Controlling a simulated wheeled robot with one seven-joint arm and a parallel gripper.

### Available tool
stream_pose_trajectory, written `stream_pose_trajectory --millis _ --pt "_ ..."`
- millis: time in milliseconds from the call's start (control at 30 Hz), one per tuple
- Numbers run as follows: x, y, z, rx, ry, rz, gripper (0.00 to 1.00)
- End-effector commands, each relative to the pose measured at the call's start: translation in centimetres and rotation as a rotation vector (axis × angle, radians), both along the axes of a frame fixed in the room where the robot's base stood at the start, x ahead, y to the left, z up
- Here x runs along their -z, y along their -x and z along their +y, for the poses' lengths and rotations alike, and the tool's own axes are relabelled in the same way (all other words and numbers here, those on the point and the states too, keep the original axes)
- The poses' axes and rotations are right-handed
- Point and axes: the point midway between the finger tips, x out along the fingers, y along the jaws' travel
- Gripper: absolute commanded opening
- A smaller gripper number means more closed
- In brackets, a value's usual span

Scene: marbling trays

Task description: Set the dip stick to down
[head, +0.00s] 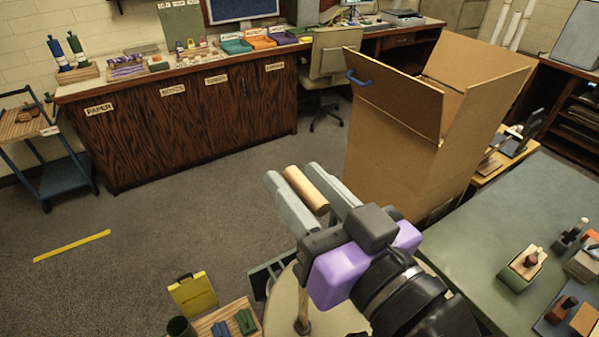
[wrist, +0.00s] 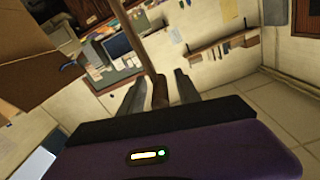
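My gripper (head: 297,178) has a purple body and two grey fingers, and it points away from the head camera. A pale wooden rod end (head: 306,190) lies between the fingers; it looks like part of the dip stick. In the wrist view the brown stick (wrist: 160,92) stands between the fingertips and runs up and left out of the frame. Narrow gaps seem to show between stick and fingers. A thin wooden piece (head: 303,312) shows below my gripper over a round cream surface (head: 338,318); whether it is the same stick is hidden.
A tall open cardboard box (head: 400,160) stands right of my gripper. A green-topped table (head: 465,245) with small tools is at the right. A yellow case (head: 193,294) and a wooden board (head: 240,310) are at the lower left.

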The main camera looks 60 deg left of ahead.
Motion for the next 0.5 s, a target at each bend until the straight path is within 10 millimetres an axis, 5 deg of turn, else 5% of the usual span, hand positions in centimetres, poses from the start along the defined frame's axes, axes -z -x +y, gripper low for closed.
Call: stream_pose_trajectory --millis 333,500 --pt "0.05 0.10 0.57 0.000 0.001 0.000 0.40" --pt "0.04 0.08 0.54 0.000 0.000 0.000 0.08"
